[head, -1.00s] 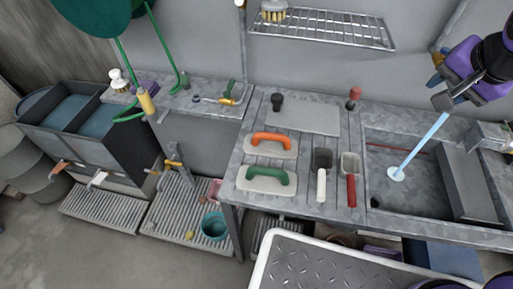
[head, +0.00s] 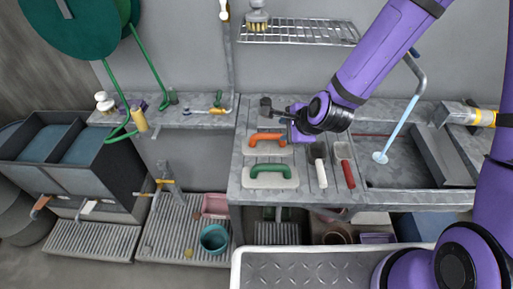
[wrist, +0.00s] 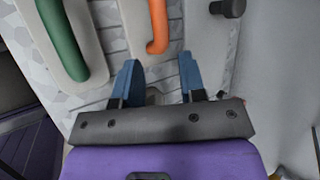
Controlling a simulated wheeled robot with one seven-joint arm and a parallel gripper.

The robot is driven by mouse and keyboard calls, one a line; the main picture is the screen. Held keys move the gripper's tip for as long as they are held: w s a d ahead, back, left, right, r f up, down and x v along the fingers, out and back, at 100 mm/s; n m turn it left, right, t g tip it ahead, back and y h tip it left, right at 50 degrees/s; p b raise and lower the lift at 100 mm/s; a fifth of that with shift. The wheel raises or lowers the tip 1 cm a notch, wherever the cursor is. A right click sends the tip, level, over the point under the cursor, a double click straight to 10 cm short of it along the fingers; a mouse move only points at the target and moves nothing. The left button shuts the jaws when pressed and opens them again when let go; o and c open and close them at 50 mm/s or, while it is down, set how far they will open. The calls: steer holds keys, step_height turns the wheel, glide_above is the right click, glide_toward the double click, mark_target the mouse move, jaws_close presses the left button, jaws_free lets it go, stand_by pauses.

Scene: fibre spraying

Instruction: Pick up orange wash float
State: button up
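The orange wash float (head: 267,139) lies on the grey worktop, with an orange handle on a pale plate. In the wrist view its orange handle (wrist: 157,25) shows at the top, just beyond my fingertips. My gripper (wrist: 157,75) is open and empty, its two blue fingers apart. The green float (head: 270,176) lies in front of the orange one. Its green handle (wrist: 62,38) is at the upper left in the wrist view.
A dark knob-topped tool (wrist: 228,8) stands near my gripper. A white-handled tool (head: 321,173) and a red-handled tool (head: 346,172) lie right of the floats. A sink (head: 395,170) with a blue water stream is further right. A wire shelf (head: 300,30) hangs above.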

mark_target(269, 135)
steer(key=shift+a+x, duration=0.2)
steer(key=shift+x, duration=2.65)
steer(key=shift+a+x, duration=0.2)
steer(key=shift+x, duration=2.6)
steer(key=shift+r, duration=0.15)
jaws_close()
